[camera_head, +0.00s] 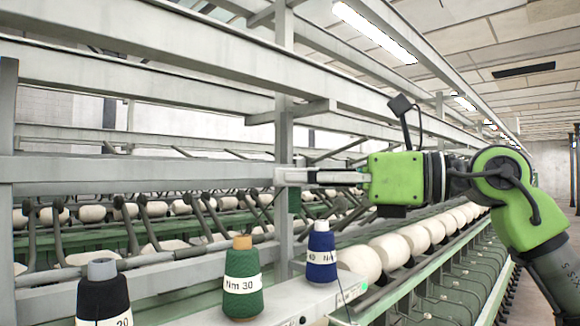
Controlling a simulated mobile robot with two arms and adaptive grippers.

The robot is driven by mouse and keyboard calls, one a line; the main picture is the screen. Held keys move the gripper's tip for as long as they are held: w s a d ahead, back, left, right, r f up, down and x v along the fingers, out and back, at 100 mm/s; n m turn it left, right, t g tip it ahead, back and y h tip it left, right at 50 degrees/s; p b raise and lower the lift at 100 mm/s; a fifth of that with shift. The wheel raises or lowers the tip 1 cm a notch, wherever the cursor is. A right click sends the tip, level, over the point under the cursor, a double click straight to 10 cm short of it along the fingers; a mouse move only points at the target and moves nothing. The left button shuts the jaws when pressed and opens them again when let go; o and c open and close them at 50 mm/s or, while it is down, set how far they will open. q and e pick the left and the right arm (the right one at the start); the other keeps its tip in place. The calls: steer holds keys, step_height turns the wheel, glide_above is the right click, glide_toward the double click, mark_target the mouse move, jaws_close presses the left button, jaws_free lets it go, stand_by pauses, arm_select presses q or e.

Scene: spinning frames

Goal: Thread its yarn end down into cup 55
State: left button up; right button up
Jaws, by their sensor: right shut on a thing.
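My right gripper (285,177) reaches in from the right, level, with its fingers in front of a grey upright post. It is shut, and a small dark green thing (294,201) shows just below its fingertips. I cannot make out a yarn end between the fingers. Three yarn cones stand on the pale ledge below: a black one (103,295), a green one (242,280) marked Nm 30, and a blue one (321,255). A thin line (341,289) hangs near the ledge's right end. I cannot read any cup number, so cup 55 cannot be picked out. My left gripper is not in view.
Grey frame beams (130,170) cross at and above the gripper's height. A grey post (284,120) stands close to the fingertips. A row of large white bobbins (393,251) runs away to the right below my arm. Smaller white bobbins and dark levers fill the background.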

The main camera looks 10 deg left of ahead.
steer(key=s+d+f+b, duration=0.2)
steer(key=f+b, duration=0.2)
steer(key=f, duration=0.6)
steer(key=s+d+f+b, duration=0.3)
steer(key=f+b, duration=0.1)
steer(key=f, duration=0.7)
steer(key=s+d+f+b, duration=0.2)
steer(key=f+b, duration=0.2)
steer(key=f, duration=0.6)
steer(key=a+f+b, duration=0.4)
steer(key=f+b, duration=0.3)
steer(key=f, duration=0.3)
steer(key=w+a, duration=0.5)
steer(key=a, duration=0.1)
steer(key=shift+s+f+b+v, duration=0.15)
steer(key=shift+b+v, duration=0.2)
steer(key=shift+v, duration=0.6)
steer(key=shift+s+f+b+v, duration=0.15)
steer(key=shift+b+v, duration=0.25)
steer(key=shift+v, duration=0.55)
steer(key=shift+s+f+b+v, duration=0.1)
steer(key=shift+f+b+v, duration=0.2)
steer(key=shift+v, duration=0.7)
steer(key=shift+r, duration=0.15)
